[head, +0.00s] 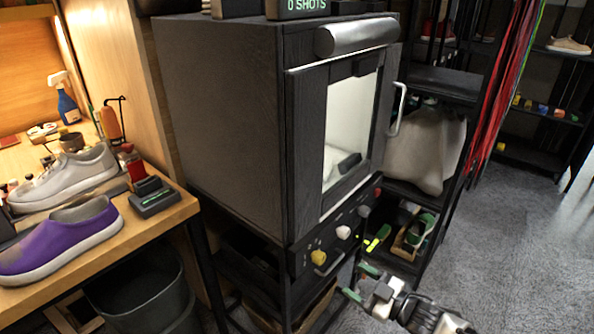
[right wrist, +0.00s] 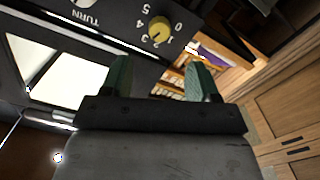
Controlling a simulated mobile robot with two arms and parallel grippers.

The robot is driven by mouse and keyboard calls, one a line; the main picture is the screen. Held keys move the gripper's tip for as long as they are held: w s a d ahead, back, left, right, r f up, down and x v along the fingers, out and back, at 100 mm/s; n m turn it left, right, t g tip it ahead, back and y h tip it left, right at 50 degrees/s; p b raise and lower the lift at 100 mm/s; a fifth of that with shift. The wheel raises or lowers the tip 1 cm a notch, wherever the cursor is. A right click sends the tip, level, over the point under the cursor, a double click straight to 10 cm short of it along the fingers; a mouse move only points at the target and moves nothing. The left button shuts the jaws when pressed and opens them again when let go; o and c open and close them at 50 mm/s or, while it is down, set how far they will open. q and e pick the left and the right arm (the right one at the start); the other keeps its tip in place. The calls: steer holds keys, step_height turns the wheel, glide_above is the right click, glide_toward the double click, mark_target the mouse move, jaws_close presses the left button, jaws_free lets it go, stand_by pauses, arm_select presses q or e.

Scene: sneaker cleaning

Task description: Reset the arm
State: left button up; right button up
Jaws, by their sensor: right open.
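My right gripper (head: 360,283) is low in the head view, in front of the lower right of a black cabinet machine (head: 220,110). Its two green-tipped fingers are apart with nothing between them. In the right wrist view, the open fingers of the right gripper (right wrist: 160,78) point toward the knob panel, and a yellow knob (right wrist: 159,28) with numbers around it lies beyond them. The same yellow knob (head: 318,257) sits left of a white knob (head: 343,232) on the panel in the head view. My left gripper is not in view.
The cabinet has a lit window (head: 350,125) and a door handle (head: 397,110). A wooden bench (head: 150,220) at left holds a purple shoe (head: 62,240) and a grey shoe (head: 65,180). A dark bin (head: 140,295) stands below. Grey floor (head: 500,260) is clear at right.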

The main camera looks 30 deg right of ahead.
steer(key=s+a+f+m+g+h, duration=0.25)
steer(key=s+f+g, duration=0.2)
steer(key=f, duration=0.45)
steer(key=s+a+f+m+g+h, duration=0.25)
steer(key=s+a+f, duration=0.2)
steer(key=f, duration=0.55)
steer(key=s+a+f+m+g+h, duration=0.1)
steer(key=s+a+f+g+h, duration=0.1)
steer(key=s+f+g, duration=0.5)
steer(key=s+a+f, duration=0.6)
steer(key=a, duration=0.1)
arm_select(q)
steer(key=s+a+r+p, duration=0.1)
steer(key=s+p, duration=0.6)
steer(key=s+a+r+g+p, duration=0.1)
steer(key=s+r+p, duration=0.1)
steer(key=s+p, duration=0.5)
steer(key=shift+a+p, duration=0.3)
steer(key=shift+p, duration=0.1)
arm_select(e)
steer(key=s+d+r, duration=0.1)
steer(key=s, duration=0.5)
steer(key=s+d+r+g, duration=0.1)
steer(key=s+d+r, duration=0.1)
steer(key=s, duration=0.5)
steer(key=shift+s+m+g, duration=0.15)
steer(key=shift+m+g, duration=0.15)
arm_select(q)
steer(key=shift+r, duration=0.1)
